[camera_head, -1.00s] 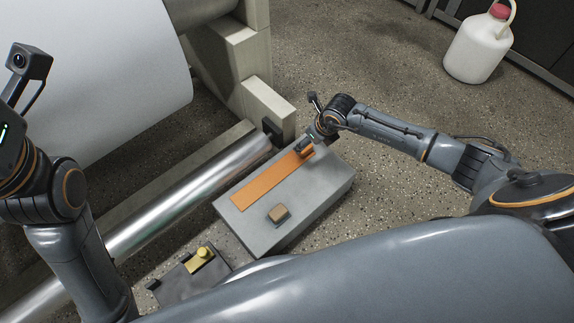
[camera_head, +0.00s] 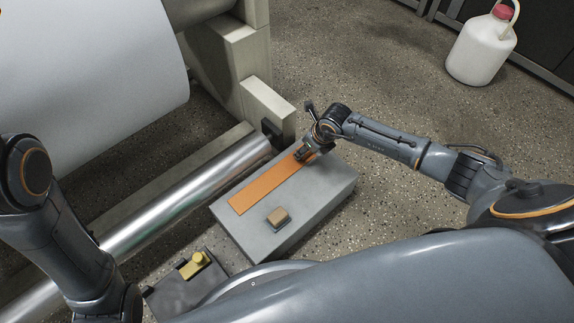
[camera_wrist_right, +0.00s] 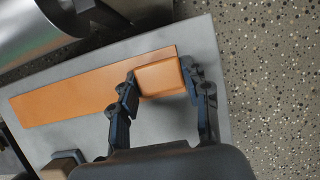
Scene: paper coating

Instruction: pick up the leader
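The leader appears to be the orange strip (camera_head: 262,188), lying on top of a grey box (camera_head: 240,230). The strip (camera_wrist_right: 75,92) also shows in the right wrist view, with a raised orange block (camera_wrist_right: 162,78) at its right end. My right gripper (camera_head: 303,155) is down at that end. In the right wrist view its fingers (camera_wrist_right: 160,75) stand on both sides of the block, with the tips very close to it. Whether they press on it is unclear. My left arm shows at the left edge of the head view, but its gripper is out of frame.
A small tan block (camera_head: 278,217) sits on the box near its front edge. A shiny metal roller (camera_head: 190,190) and a large white roll (camera_head: 90,80) lie to the left. A yellow piece (camera_head: 195,264) rests on a dark plate. A white jug (camera_head: 482,48) stands back right.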

